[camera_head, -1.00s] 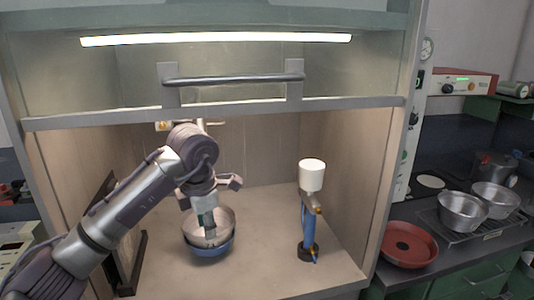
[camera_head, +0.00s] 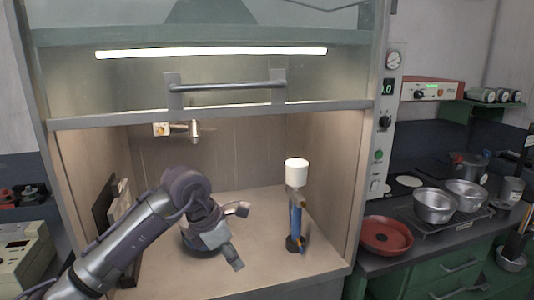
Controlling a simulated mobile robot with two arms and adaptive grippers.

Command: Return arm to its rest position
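My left gripper (camera_head: 238,234) hangs inside the hood, above its floor, with its two fingers spread apart and nothing visible between them. It points to the right and down. Behind it a dark bluish bowl (camera_head: 190,243) sits on the hood floor, mostly hidden by my gripper and wrist; I cannot see what is in it. My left arm comes in from the lower left and is bent at the elbow. My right gripper is not in view.
A blue stand with a white top (camera_head: 296,172) stands right of my gripper. The raised sash with its handle (camera_head: 228,87) is above. A red pan (camera_head: 386,235) and metal pots (camera_head: 434,205) are on the right counter. The hood floor's front right is clear.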

